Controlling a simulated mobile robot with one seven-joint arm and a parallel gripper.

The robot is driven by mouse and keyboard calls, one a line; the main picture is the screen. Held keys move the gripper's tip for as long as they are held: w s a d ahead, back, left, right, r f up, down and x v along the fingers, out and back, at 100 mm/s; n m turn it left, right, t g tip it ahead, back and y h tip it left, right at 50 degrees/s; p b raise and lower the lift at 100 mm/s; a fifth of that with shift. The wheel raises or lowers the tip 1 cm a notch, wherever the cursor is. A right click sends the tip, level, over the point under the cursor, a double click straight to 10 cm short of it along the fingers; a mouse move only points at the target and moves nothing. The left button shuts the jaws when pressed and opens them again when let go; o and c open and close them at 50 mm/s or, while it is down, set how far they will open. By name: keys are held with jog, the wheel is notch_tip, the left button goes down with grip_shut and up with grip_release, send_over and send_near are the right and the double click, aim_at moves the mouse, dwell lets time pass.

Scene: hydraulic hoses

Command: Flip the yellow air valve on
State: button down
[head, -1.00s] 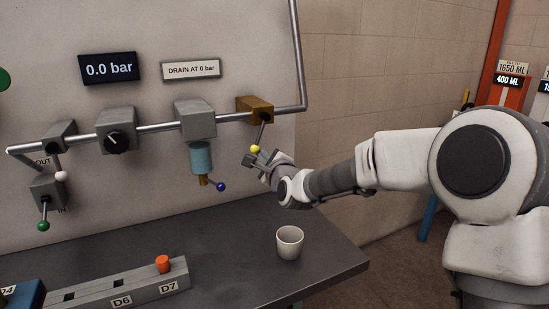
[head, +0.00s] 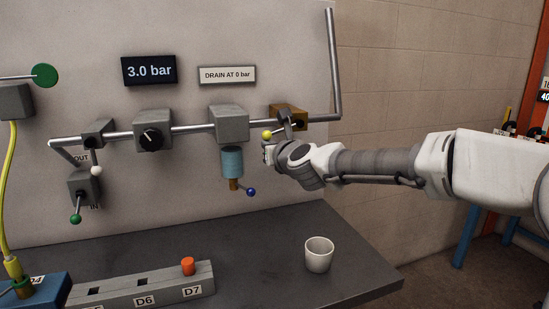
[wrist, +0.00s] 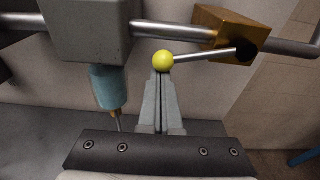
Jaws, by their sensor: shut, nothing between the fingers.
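The yellow air valve is a brass block (head: 289,112) on the pipe with a lever ending in a yellow ball (head: 267,134). The lever now points left, roughly along the pipe. In the wrist view the yellow ball (wrist: 163,61) sits right at the tips of my gripper (wrist: 162,76), with the lever running right to the brass block (wrist: 226,36). My gripper (head: 266,153) is shut and empty, just below the ball; I cannot tell whether it touches. The pressure display (head: 149,70) reads 3.0 bar.
Left of the valve, a grey block with a blue cup (head: 232,162) and a blue-tipped lever (head: 251,192) hang close to my gripper. A white cup (head: 319,255) stands on the bench (head: 270,262) below. A pipe rises at the right.

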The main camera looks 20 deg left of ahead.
jog(key=shift+s+a+r+m+b, duration=0.15)
jog(key=shift+r+m+b, duration=0.1)
jog(key=shift+r+m, duration=0.35)
jog(key=shift+s+a+r+m+b, duration=0.1)
jog(key=shift+a+r+m+b, duration=0.1)
jog(key=shift+r+m, duration=0.4)
jog(key=shift+w+f, duration=0.1)
